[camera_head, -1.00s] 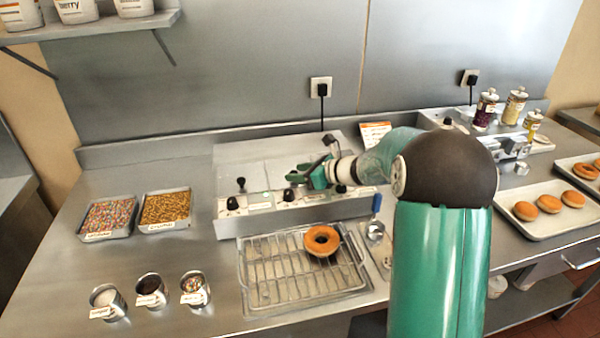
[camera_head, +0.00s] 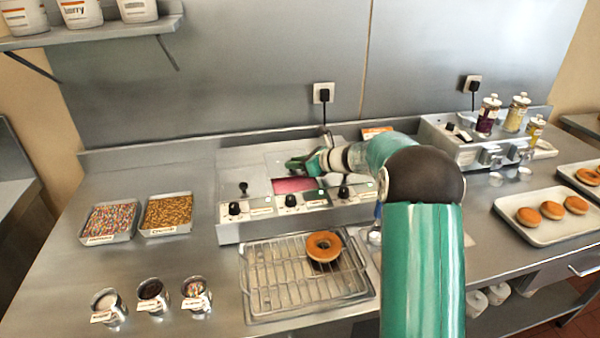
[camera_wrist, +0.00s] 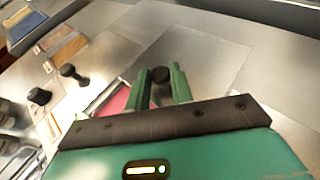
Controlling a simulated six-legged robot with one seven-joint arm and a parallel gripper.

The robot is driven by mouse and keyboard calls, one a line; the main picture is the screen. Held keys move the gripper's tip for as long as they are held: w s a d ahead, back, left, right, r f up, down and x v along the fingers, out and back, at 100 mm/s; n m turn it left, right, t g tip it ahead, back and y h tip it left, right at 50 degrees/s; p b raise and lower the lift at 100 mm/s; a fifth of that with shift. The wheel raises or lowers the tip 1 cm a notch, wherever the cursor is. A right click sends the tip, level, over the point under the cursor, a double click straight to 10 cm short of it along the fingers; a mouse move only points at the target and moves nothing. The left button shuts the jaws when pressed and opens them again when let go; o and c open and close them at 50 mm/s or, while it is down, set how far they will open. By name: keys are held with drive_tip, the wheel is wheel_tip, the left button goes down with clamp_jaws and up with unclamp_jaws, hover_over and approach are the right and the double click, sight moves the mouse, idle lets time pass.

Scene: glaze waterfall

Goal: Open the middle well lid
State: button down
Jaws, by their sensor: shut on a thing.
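The glaze unit (camera_head: 228,230) stands at the back of the counter. Pink glaze (camera_head: 295,185) shows in the front part of its middle well, and also in the wrist view (camera_wrist: 117,101). The middle lid (camera_wrist: 205,60) lies back from the front of that well. Its black knob (camera_wrist: 160,74) is between my fingers. My gripper (camera_wrist: 161,80) is shut on the knob; in the head view my gripper (camera_head: 297,163) is over the rear of the well. The left lid's black knob (camera_head: 243,187) stands upright on a covered well.
A wire rack (camera_head: 270,270) with a ring doughnut (camera_head: 323,246) lies in front of the unit. Sprinkle trays (camera_head: 109,221) and small topping cups (camera_head: 152,292) are at left. A doughnut tray (camera_head: 540,230) and a second appliance (camera_head: 465,150) are at right.

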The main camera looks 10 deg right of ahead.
sight(292, 150)
drive_tip(key=w, duration=0.7)
drive_tip(key=c, duration=1.3)
unclamp_jaws()
drive_tip(key=shift+o, duration=0.2)
drive_tip(key=shift+s+d, duration=0.1)
drive_tip(key=shift+s, duration=0.05)
drive_tip(key=v, duration=1.3)
drive_tip(key=shift+s+d+r, duration=0.15)
drive_tip(key=shift+s+r, duration=0.05)
